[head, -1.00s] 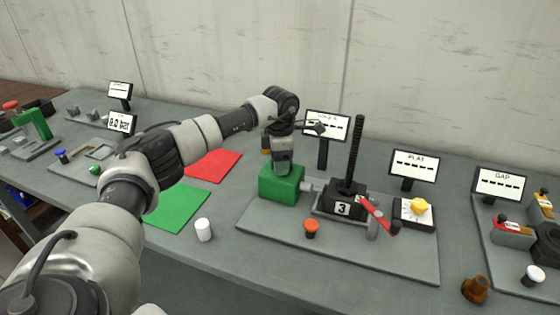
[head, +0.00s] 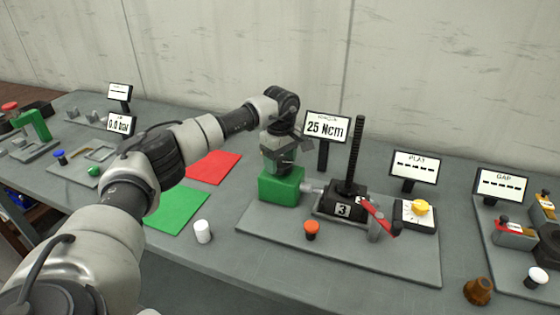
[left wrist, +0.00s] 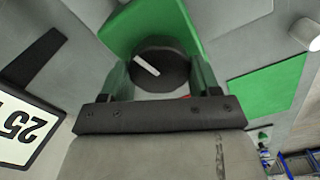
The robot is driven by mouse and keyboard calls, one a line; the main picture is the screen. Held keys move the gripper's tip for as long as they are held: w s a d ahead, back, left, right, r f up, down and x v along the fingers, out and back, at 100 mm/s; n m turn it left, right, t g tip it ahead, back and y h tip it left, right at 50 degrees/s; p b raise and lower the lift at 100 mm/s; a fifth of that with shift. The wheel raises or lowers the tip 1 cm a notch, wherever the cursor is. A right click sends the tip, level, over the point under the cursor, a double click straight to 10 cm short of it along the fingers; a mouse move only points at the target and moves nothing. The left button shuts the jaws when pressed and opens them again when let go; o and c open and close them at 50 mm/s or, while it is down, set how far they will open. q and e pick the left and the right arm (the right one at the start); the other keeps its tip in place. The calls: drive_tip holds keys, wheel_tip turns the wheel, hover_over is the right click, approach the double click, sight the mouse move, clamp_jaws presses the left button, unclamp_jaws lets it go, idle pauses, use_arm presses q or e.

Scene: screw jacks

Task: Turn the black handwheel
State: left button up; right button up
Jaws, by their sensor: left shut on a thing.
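The black handwheel (left wrist: 172,72) sits on the green housing (left wrist: 180,22) and carries a white mark, which runs diagonally in the left wrist view. The green housing also shows in the head view (head: 280,188), but there my gripper hides the wheel. My left gripper (left wrist: 160,78) points down from above and is shut on the handwheel, one finger on each side. In the head view my left gripper (head: 281,168) is right over the housing. The torque display (head: 327,127) behind reads 25 Ncm. My right gripper is not in view.
The black jack (head: 344,203) marked 3 has an upright threaded spindle and a red lever (head: 377,218). An orange button (head: 311,228) stands in front on the base plate. A white cylinder (head: 203,232) and brown knob (head: 478,291) stand nearby. The PLAY display (head: 415,166) shows dashes.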

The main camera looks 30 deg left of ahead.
sight(282, 161)
use_arm(q)
drive_tip(key=m, duration=0.4)
drive_tip(key=shift+w+r, duration=0.15)
drive_tip(key=shift+d+m, duration=0.1)
drive_tip(key=shift+m, duration=1.9)
drive_tip(key=o, duration=0.9)
wheel_tip(282, 161, up, 11)
drive_tip(key=shift+f+b, duration=0.15)
drive_tip(key=shift+b, duration=0.8)
drive_tip(key=shift+f, duration=0.1)
